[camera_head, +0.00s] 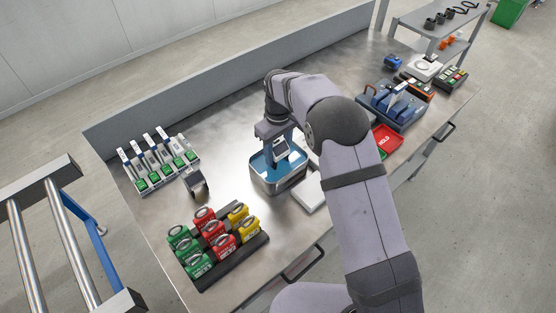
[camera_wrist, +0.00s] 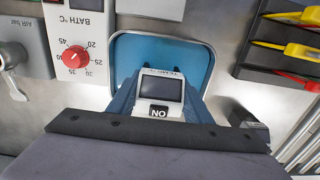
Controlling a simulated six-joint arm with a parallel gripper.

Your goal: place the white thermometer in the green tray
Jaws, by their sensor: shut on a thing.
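The white thermometer (camera_head: 281,149) has a dark display and is in my gripper (camera_head: 279,157), over or in the blue bath (camera_head: 263,181). I cannot tell whether its lower end is in the bath. In the wrist view, the thermometer (camera_wrist: 161,88) sits between the blue fingers of my gripper (camera_wrist: 160,100), its dark screen and a black "ON" label facing the camera. The blue bath (camera_wrist: 205,60) lies behind it. A sliver of green (camera_head: 382,154) shows beside the red HOLD tray (camera_head: 388,137); it may be the green tray, mostly hidden by my arm.
A dial panel marked BATH °C (camera_wrist: 78,30) adjoins the bath. Green, red and yellow tagged items stand on a black rack (camera_head: 235,262) at the front. A rack of white meters (camera_head: 157,163) is at left; a blue toolbox-like unit (camera_head: 393,108) is at right.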

